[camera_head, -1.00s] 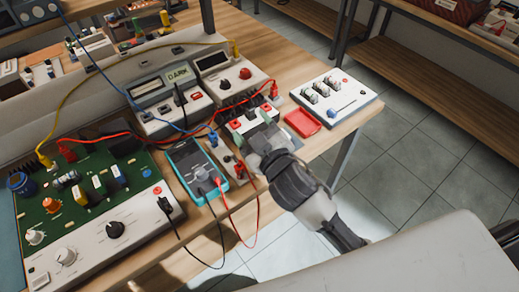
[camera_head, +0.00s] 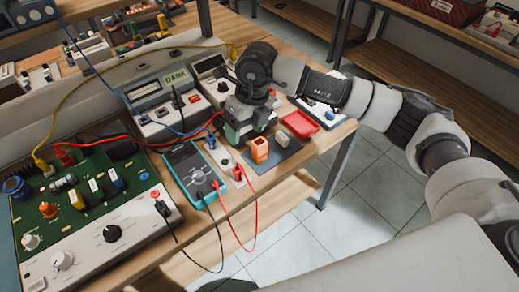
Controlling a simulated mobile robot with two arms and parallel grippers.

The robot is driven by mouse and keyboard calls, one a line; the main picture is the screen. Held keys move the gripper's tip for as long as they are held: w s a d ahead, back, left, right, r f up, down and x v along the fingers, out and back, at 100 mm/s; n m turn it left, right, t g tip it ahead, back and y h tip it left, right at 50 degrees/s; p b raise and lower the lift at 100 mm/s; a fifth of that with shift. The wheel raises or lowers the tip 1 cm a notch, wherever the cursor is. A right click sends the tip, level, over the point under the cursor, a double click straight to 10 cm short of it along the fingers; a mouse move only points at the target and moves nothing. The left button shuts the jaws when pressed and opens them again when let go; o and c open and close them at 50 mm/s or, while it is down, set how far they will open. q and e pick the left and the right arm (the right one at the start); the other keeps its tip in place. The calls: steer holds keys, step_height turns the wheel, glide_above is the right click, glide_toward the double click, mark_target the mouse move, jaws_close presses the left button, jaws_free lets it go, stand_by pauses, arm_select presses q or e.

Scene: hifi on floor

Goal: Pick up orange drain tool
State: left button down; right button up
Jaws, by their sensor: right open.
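A small upright orange block-like piece (camera_head: 260,151), the only thing here that fits the orange drain tool, stands on a dark flat pad (camera_head: 272,162) near the workbench's front edge. A small grey-white piece (camera_head: 282,140) stands beside it on the pad. My right gripper (camera_head: 246,128) points down just behind and left of the orange piece. It is open, and no held object shows. It hides part of the bench behind it. My left gripper is not in view.
A teal multimeter (camera_head: 193,172) with red and black leads lies left of the orange piece. A red tray (camera_head: 301,124) lies to its right. A green circuit board (camera_head: 85,190) and a meter reading "DARK" (camera_head: 160,88) fill the left. Loose cables cross the bench (camera_head: 330,137).

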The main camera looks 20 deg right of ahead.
mark_target(259, 142)
steer(key=d, duration=0.1)
steer(key=w+d+h, duration=0.1)
steer(key=d+h, duration=0.1)
steer(key=shift+w+d+r+m, duration=0.15)
steer(key=shift+d+r+m, duration=0.15)
steer(key=shift+d+r, duration=0.1)
step_height(259, 142, down, 5)
steer(key=shift+r+p, duration=0.2)
steer(key=shift+p, duration=0.15)
steer(key=shift+s+a+f+p, duration=0.1)
steer(key=shift+f+p, duration=0.3)
steer(key=shift+f, duration=1.1)
steer(key=shift+s+f+p, duration=0.1)
steer(key=shift+f+p, duration=0.3)
steer(key=shift+f, duration=1.1)
steer(key=shift+r, duration=0.1)
steer(key=c, duration=1)
